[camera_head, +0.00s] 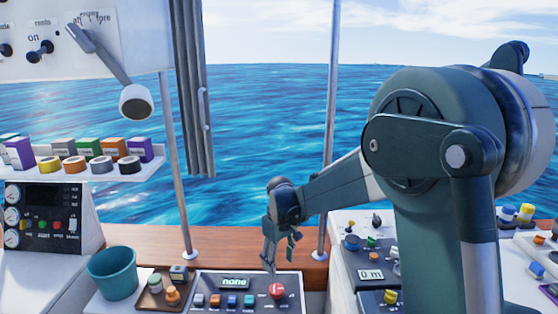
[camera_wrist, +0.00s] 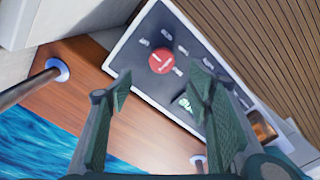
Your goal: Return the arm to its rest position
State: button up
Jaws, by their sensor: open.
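My gripper (camera_head: 279,250) hangs at the end of my dark green arm, above the back right of a small button panel (camera_head: 212,286). It points down, and its fingers are apart with nothing between them. In the wrist view my gripper (camera_wrist: 160,100) shows both green finger pads spread wide. A red round button (camera_wrist: 161,61) on the panel lies beyond the fingertips. The same red button (camera_head: 277,290) shows in the head view just below the gripper. I cannot tell the exact gap between fingertips and panel.
A teal bucket (camera_head: 112,273) and a brown tray (camera_head: 160,290) with small knobs stand left of the panel. A control box (camera_head: 368,272) is to the right. A metal pole (camera_head: 331,130) rises behind the gripper. A shelf (camera_head: 90,172) holds boxes and tape rolls.

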jog(key=s+d+r+m+t, duration=0.3)
jog(key=s+d+r+m, duration=0.1)
jog(key=s+d+r, duration=1.05)
jog(key=s+d+m+t, duration=0.2)
jog(key=s+d, duration=0.1)
jog(key=s, duration=0.8)
jog(key=s+d+m+t, duration=0.2)
jog(key=s+d, duration=0.2)
jog(key=s, duration=0.6)
jog(key=shift+s+d, duration=0.15)
jog(key=shift+s, duration=0.25)
notch_tip(320, 180, down, 5)
jog(key=b, duration=0.5)
jog(key=shift+c, duration=0.3)
dwell(0.4)
